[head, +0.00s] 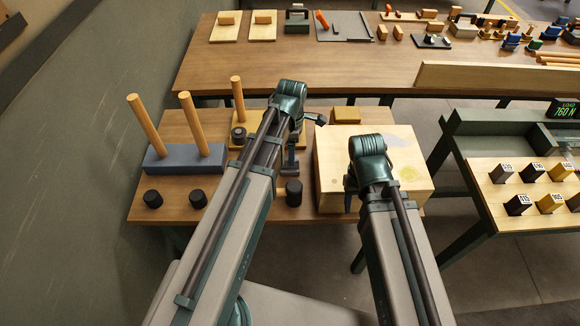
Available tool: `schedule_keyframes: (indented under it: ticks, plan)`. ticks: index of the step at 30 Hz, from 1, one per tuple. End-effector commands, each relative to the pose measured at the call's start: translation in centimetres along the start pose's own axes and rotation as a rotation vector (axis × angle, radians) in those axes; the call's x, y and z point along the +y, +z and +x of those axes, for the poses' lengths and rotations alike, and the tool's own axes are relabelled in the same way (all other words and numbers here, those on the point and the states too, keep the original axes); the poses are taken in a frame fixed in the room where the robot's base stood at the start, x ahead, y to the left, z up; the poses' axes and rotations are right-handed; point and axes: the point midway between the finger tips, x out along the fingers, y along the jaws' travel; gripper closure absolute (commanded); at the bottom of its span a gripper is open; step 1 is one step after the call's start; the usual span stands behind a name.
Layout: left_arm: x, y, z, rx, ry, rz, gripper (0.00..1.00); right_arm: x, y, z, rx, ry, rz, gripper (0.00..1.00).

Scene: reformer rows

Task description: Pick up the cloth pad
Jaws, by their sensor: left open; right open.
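I cannot single out a cloth pad for sure. A flat pale grey patch (402,136) and a yellowish patch (409,174) lie on top of the light wooden box (330,160), right of my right arm's joint; whether either is cloth or a mark I cannot tell. My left gripper (291,152) points down over the small table, between the peg stands and the box. It is open and holds nothing visible. My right gripper (350,192) is open at the box's front left, mostly hidden behind my own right arm.
A blue-grey base (185,158) with two tall pegs stands on the small table (172,205). A wooden stand with one peg (238,100) and several dark cylinders (153,199) are near it. A long bench (260,72) is behind. A test bench (500,130) stands right.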

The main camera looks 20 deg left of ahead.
Motion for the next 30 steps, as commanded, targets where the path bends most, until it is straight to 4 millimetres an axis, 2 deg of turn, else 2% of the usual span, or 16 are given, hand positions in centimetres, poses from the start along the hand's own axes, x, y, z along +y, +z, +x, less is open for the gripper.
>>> schedule_keyframes:
  ticks: [1, 10, 20, 30]
  plan:
    - [0.1, -0.1, 0.8, 0.000, 0.000, -0.001, 0.32, -0.1, -0.1, 0.8, 0.000, 0.000, 0.000, 0.50]
    - [0.6, -0.4, 4.5, 0.000, 0.000, 0.000, 0.32, -0.4, -0.3, 4.4, 0.000, 0.000, 0.000, 0.50]
    - [0.6, -0.4, 4.7, 0.000, 0.000, 0.000, 0.32, -0.4, -0.3, 4.6, 0.000, 0.000, 0.000, 0.50]
    - [0.6, -0.4, 4.7, 0.000, 0.000, 0.000, 0.92, -0.4, -0.3, 4.6, 0.000, 0.000, 0.000, 0.50]
